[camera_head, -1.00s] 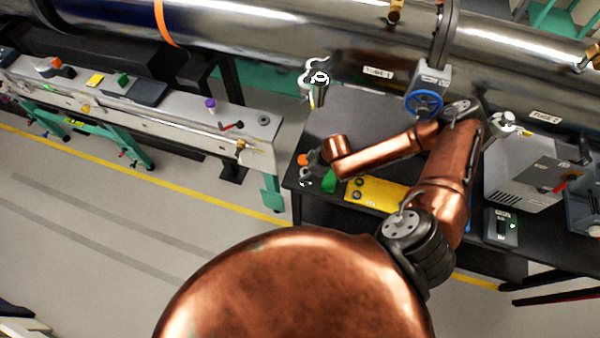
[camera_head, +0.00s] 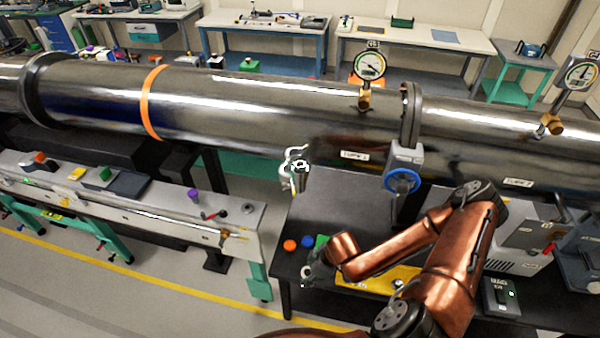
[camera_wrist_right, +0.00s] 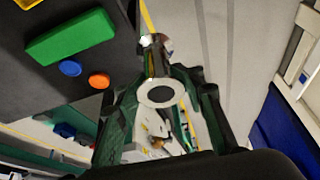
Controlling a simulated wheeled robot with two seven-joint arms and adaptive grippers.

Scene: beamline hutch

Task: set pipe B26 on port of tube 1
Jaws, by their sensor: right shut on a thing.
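Tube 1 (camera_head: 250,110) is the large shiny steel cylinder across the head view, with a "TUBE 1" label (camera_head: 355,155). Its port (camera_head: 299,167), with a pale clamp-like ring, hangs at the tube's lower front, above the black table's left end. My right gripper (camera_head: 309,274) is low at the table's front left edge, well apart from the port. In the right wrist view the gripper (camera_wrist_right: 160,105) is shut on a short metal pipe (camera_wrist_right: 160,93) with a pale round flange and dark bore. I take it as pipe B26; no marking is readable. My left gripper is out of view.
A blue handwheel valve (camera_head: 402,181) hangs right of the port. A grey rail bench (camera_head: 130,205) stands left, across a gap.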

